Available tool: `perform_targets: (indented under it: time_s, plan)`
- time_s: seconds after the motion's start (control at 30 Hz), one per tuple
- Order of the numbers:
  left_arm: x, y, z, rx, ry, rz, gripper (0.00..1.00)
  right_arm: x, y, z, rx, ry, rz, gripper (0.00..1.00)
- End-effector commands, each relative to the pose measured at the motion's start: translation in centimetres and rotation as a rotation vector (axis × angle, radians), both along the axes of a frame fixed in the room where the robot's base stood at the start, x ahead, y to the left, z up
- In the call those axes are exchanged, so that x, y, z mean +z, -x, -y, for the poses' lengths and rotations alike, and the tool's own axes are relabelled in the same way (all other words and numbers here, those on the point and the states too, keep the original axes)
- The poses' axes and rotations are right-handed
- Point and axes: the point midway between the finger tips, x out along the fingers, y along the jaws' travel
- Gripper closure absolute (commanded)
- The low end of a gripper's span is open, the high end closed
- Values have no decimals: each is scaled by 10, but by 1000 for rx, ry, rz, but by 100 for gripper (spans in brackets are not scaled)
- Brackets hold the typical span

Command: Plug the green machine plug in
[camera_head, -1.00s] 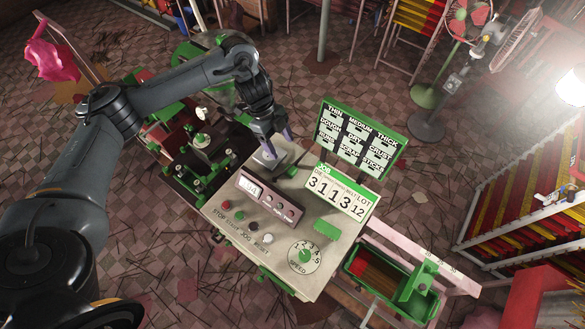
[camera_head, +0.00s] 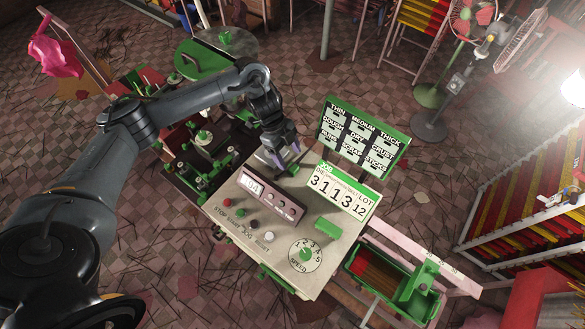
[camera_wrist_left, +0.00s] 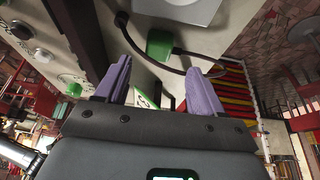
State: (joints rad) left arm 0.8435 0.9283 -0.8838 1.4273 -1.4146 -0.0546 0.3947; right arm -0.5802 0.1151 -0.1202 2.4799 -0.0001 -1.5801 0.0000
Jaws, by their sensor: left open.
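A green plug-like block (camera_wrist_left: 160,43) with a dark cable shows in the left wrist view, on the pale top of the control console. In the head view a small green piece (camera_head: 293,170) sits on the console's back edge, close to my gripper. My left gripper (camera_head: 281,152) is over that edge, beside a pale grey plate (camera_head: 264,159). In the left wrist view its two purple fingers (camera_wrist_left: 158,70) are apart and empty, with the green block beyond and between their tips. Whether the plug is seated in a socket I cannot tell. My right gripper is not in view.
The console (camera_head: 225,212) carries knobs, a display and a number board (camera_head: 340,192). A green-framed label board (camera_head: 362,138) stands just right of the gripper. A green extruding machine (camera_head: 200,143) is at left, a green tray (camera_head: 375,275) at lower right.

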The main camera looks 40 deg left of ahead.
Motion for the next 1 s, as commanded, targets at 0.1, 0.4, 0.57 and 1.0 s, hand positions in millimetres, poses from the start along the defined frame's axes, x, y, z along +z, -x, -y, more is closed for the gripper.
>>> perform_targets:
  time_s: [0.1, 0.4, 0.57, 1.0]
  plan:
    - [-4, 1, 1, 0, 0, -2, 32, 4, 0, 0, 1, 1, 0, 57]
    - [-39, 3, 11, 0, 1, -2, 32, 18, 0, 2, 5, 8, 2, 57]
    - [-49, 2, 14, 0, -1, -1, 32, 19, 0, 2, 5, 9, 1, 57]
    - [-50, 2, 14, -1, -1, 0, 44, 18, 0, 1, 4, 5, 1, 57]
